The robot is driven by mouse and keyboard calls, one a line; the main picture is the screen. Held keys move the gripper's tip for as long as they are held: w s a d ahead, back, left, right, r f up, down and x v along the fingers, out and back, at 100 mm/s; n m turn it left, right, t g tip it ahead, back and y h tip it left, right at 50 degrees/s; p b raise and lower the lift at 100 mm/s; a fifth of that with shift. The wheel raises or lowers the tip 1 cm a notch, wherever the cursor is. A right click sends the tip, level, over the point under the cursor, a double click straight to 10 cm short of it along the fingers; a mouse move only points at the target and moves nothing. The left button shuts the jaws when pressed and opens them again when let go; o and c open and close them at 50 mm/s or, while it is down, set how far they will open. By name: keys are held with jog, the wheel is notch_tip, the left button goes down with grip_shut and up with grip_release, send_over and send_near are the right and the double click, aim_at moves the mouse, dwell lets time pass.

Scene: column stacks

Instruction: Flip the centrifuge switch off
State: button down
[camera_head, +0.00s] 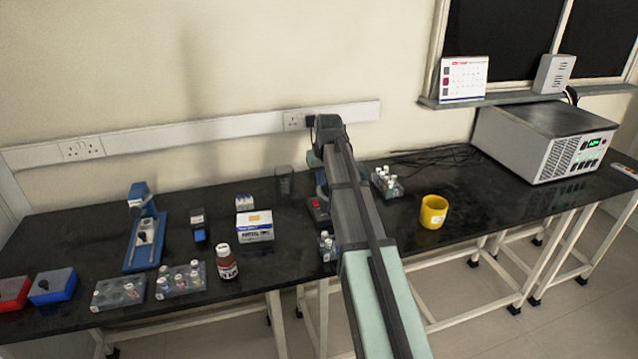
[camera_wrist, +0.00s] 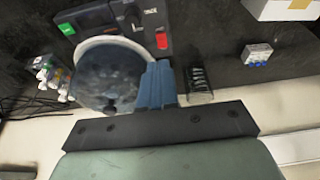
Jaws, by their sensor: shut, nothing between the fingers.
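The centrifuge is mostly hidden behind my arm in the head view; its front panel with a red switch (camera_head: 316,204) shows left of the arm. In the wrist view, the centrifuge's round grey lid (camera_wrist: 105,75) lies below its dark control panel (camera_wrist: 100,18). The panel has a red switch (camera_wrist: 162,40) at right, a green part (camera_wrist: 67,29) at left and a dark knob between. My gripper (camera_wrist: 158,66) has its blue fingers together and empty, over the lid's right edge, just below the red switch in the picture. I cannot tell its height or any contact. The switch's on/off position is unclear.
A vial rack (camera_head: 386,184) and yellow mug (camera_head: 433,212) are right. A large instrument (camera_head: 540,140) sits far right.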

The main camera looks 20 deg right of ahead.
jog(key=shift+s+r, duration=0.45)
jog(key=shift+r, duration=0.15)
